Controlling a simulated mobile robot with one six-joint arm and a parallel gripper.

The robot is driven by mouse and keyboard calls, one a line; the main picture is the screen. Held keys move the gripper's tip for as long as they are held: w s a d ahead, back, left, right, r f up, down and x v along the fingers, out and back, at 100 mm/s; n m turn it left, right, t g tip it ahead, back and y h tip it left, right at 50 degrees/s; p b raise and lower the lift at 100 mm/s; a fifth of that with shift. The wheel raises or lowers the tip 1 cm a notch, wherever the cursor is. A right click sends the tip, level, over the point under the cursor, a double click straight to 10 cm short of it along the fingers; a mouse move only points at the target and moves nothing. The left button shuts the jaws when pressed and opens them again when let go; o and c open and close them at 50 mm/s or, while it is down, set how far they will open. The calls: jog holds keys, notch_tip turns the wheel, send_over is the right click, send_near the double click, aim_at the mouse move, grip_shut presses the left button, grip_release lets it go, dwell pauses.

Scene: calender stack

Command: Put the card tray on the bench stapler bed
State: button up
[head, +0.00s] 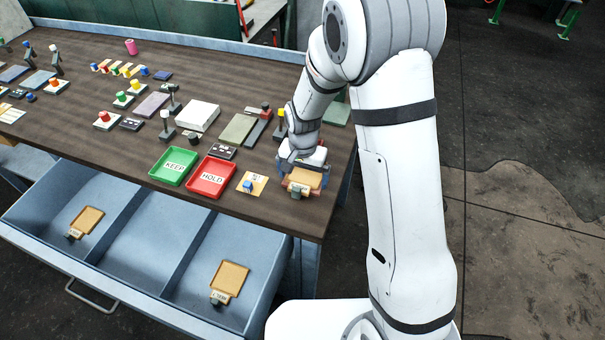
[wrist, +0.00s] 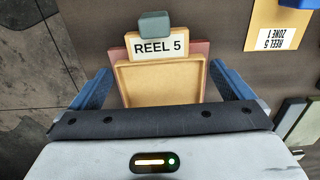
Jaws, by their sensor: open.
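A tan card tray (wrist: 160,84) with a "REEL 5" label and a grey-green block at its far edge shows in the wrist view. It also shows in the head view (head: 305,179) near the bench's front right corner. It lies over a pinkish-red slab (wrist: 201,48); I cannot tell for sure whether this is the bench stapler bed. My gripper (wrist: 160,72) is open, with one blue finger on either side of the tray. A small gap seems to show at each finger. In the head view my gripper (head: 303,163) is just behind the tray, and my wrist hides part of the bench there.
A yellow card (head: 258,180) marked "REEL 5 ZONE 1" lies left of the tray with a blue block on it. Red "HOLD" (head: 210,190) and green "KEEP" (head: 160,178) trays stand further left. The open drawer (head: 190,265) below holds two tan trays. Several fixtures crowd the bench behind.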

aim_at(303, 181)
notch_tip(303, 181, up, 13)
jog(key=s+d+r+n+t, duration=0.1)
jog(key=s+d+r+n, duration=0.1)
jog(key=s+d+r, duration=0.2)
jog(key=s+d+r+n+t, duration=0.2)
jog(key=s+d+r, duration=0.3)
jog(key=s+d, duration=0.5)
jog(key=s+b, duration=0.1)
jog(key=s, duration=0.4)
jog(key=shift+s+r, duration=0.15)
jog(key=shift+s, duration=0.15)
